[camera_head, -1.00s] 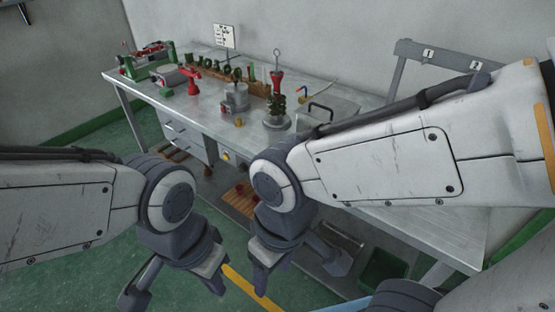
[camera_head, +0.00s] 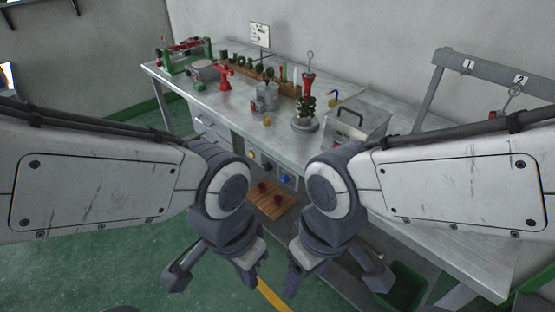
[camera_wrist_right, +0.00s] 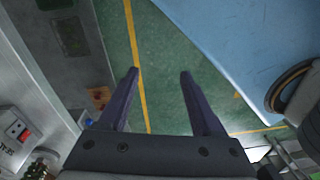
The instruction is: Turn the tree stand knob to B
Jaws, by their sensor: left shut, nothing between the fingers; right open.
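The tree stand (camera_head: 304,124) is a round grey base on the metal workbench, with a dark green tree and a red top piece (camera_head: 308,86) above it. Its knob and any letter marks are too small to make out. My left gripper (camera_head: 250,272) is shut and empty, low in front of the bench. My right gripper (camera_head: 300,274) hangs low beside it, also in front of the bench and apart from the stand. In the right wrist view its two dark fingers (camera_wrist_right: 159,73) are spread over the floor with nothing between them.
The workbench (camera_head: 385,165) carries a metal box with a handle (camera_head: 358,122), a grey pot (camera_head: 267,97), a red tool (camera_head: 224,78) and a rack of green pieces. A wooden board (camera_head: 272,200) lies below. A numbered rail (camera_head: 495,80) stands right. Green floor lies in front.

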